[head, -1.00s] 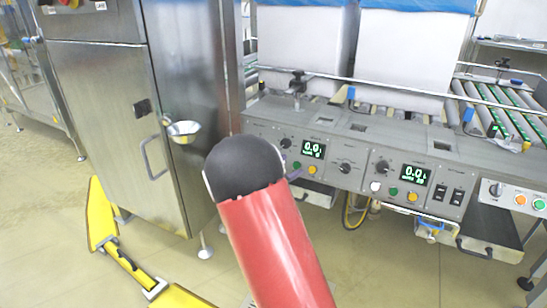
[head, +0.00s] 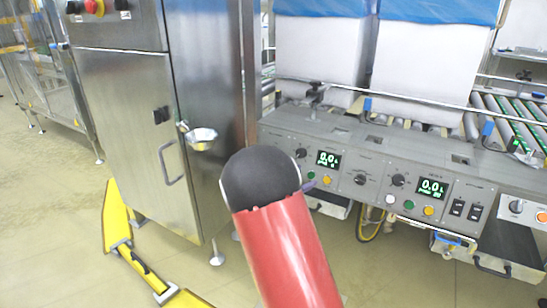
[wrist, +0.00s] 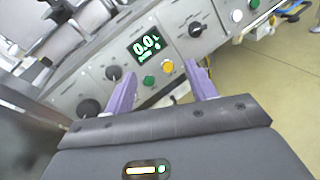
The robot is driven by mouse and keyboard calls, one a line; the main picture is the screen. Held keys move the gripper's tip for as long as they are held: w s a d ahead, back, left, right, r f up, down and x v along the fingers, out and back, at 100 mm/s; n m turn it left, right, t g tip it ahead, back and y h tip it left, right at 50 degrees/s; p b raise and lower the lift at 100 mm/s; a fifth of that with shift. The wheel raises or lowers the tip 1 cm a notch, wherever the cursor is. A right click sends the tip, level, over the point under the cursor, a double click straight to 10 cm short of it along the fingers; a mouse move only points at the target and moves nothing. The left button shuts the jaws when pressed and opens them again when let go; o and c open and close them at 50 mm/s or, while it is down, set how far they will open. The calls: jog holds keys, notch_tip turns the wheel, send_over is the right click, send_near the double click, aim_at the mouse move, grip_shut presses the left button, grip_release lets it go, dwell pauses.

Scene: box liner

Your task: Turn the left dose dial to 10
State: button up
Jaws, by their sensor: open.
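The grey control panel (head: 330,165) has a left dark display (head: 328,159) reading 0.0 in green. A black dial (head: 300,153) sits left of it; this dial also shows in the wrist view (wrist: 114,72). A larger black dial (wrist: 89,108) lies further left in the wrist view, and my arm hides that spot in the head view. I cannot tell which of these is the left dose dial. My gripper (wrist: 163,88) is open, its purple fingers apart in front of the panel's lower edge, with nothing seen between the tips. My red arm hides most of it in the head view.
A green button (wrist: 149,81) and a yellow button (wrist: 167,66) sit under the left display. The right section has another dial (head: 398,180) and display (head: 431,188). A steel cabinet (head: 130,120) stands at left with a yellow floor bar (head: 130,250) before it.

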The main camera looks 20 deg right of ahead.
jog(key=s+a+r+m+g+y, duration=0.1)
jog(key=s+r+m+g+y, duration=0.15)
jog(key=s+m, duration=0.55)
jog(key=s+a+r+m+g+y, duration=0.1)
jog(key=s+r+m+g+y, duration=0.2)
jog(key=s, duration=0.8)
jog(key=s+a+r+m+t+y, duration=0.1)
jog(key=s+a+m+t+y, duration=0.3)
jog(key=s+a+m+y, duration=0.4)
jog(key=s+a+y, duration=0.1)
jog(key=s+a, duration=0.5)
jog(key=s, duration=0.2)
jog(key=shift+a+r, duration=0.25)
jog(key=shift+a, duration=0.15)
